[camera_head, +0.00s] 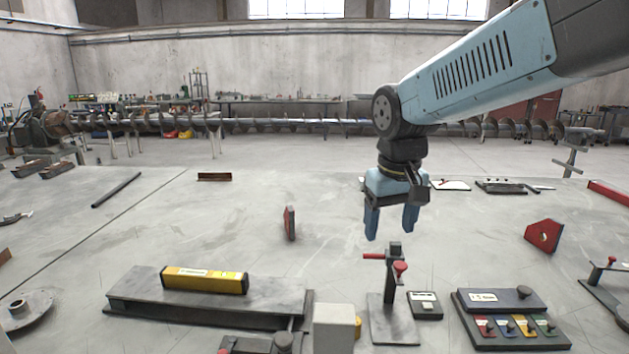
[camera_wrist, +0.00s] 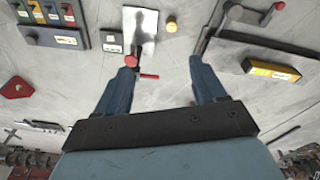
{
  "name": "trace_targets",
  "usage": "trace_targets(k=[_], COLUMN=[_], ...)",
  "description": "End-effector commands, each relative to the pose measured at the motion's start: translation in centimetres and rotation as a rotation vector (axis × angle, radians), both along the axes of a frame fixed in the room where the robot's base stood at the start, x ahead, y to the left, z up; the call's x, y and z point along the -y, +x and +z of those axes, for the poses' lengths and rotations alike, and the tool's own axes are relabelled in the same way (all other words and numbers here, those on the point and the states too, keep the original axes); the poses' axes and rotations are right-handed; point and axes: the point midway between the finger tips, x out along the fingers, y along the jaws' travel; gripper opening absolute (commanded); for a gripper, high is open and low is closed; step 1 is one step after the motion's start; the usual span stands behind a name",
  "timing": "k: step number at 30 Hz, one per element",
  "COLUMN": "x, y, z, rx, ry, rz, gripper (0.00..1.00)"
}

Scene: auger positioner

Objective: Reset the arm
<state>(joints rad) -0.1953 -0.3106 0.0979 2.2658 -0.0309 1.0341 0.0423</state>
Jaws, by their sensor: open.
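My gripper (camera_head: 391,226) points down above the grey work table (camera_head: 200,215), its two blue fingers spread apart. Nothing is between the fingers that I can make out. In the head view a small dark stand with red handles (camera_head: 392,285) on a metal base plate stands just below and in front of the gripper. In the wrist view the open gripper (camera_wrist: 170,70) shows from above, with the stand's bright base plate (camera_wrist: 141,28) beyond the fingertips and a red knob near the left fingertip. The gripper appears apart from the stand.
A yellow level (camera_head: 204,280) lies on a raised steel plate (camera_head: 140,297) at front left. A panel with coloured tags (camera_head: 515,335) sits at front right. Red magnets (camera_head: 289,223) (camera_head: 543,236) stand on the table. A long auger (camera_head: 300,124) lies behind. The table's middle left is mostly clear.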

Motion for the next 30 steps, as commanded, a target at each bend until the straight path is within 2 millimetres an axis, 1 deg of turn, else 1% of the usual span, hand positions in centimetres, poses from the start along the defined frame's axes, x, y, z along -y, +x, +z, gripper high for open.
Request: trace_targets(k=[1, 6, 12, 15, 18, 21, 30], x=[1.2, 4.3, 7.4, 8.5, 9.2, 9.6, 9.8], y=[-0.9, -3.6, -6.9, -8.3, -9.3, -9.8, -10.1], z=[0.5, 1.5, 2.0, 2.0, 1.9, 1.9, 1.8], rx=[0.031, 0.121, 0.227, 0.272, 0.305, 0.324, 0.331], ry=[0.009, 0.039, 0.069, 0.080, 0.088, 0.093, 0.095], rz=[-0.025, -0.096, -0.176, -0.207, -0.231, -0.243, -0.247], gripper=[0.70, 0.70, 0.70, 0.70, 0.70, 0.70, 0.70])
